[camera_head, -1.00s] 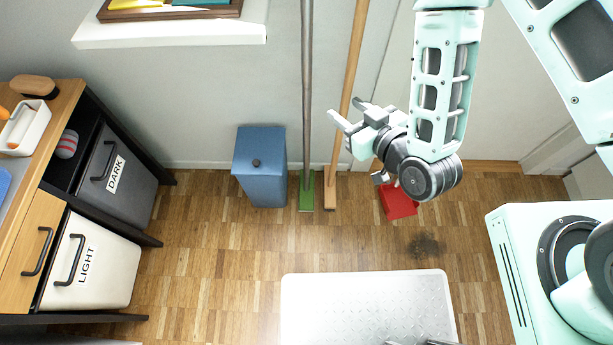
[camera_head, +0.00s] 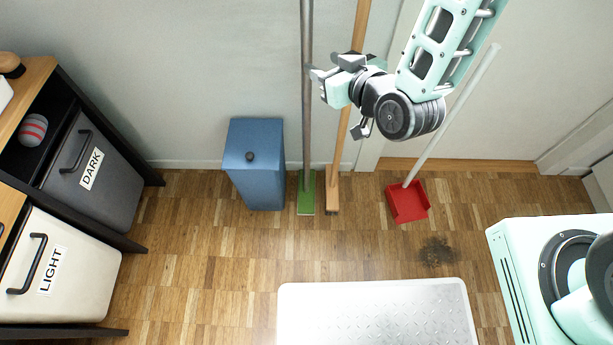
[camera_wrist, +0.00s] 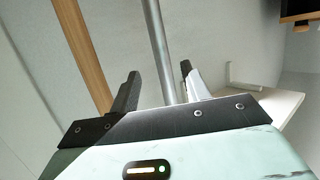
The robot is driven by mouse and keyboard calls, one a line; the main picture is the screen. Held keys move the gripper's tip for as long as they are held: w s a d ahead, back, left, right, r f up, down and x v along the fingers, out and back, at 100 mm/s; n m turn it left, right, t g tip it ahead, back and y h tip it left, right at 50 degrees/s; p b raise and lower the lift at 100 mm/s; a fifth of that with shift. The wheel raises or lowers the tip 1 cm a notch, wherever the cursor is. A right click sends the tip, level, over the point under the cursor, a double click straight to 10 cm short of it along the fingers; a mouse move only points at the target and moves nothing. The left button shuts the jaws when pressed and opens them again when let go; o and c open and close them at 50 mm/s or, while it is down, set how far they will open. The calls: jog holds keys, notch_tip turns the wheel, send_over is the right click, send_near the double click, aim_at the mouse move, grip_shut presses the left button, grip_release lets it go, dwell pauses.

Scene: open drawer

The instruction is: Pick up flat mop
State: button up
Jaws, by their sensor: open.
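The flat mop (camera_head: 307,130) stands upright against the wall. It has a long grey handle and a flat green head (camera_head: 306,200) on the floor. My gripper (camera_head: 315,76) is at the handle, well above the head, with its fingers pointing left. In the wrist view, my gripper (camera_wrist: 158,72) is open, and the grey mop handle (camera_wrist: 160,45) shows between its two fingers, nearer the right one. I cannot tell whether either finger touches it. My gripper hides a little of the handle in the head view.
A wooden-handled broom (camera_head: 339,160) leans close on the mop's right, partly behind my gripper. A blue bin (camera_head: 256,180) stands to the left. A red dustpan (camera_head: 408,203) with a white handle is to the right. A shelf unit with hampers (camera_head: 88,165) fills the left side.

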aim_at(310, 61)
jog(key=shift+x, duration=1.2)
jog(key=x, duration=0.2)
jog(key=b+x, duration=0.1)
jog(key=x, duration=0.2)
jog(key=shift+s+f, duration=0.15)
jog(key=shift+f, duration=0.3)
grip_shut()
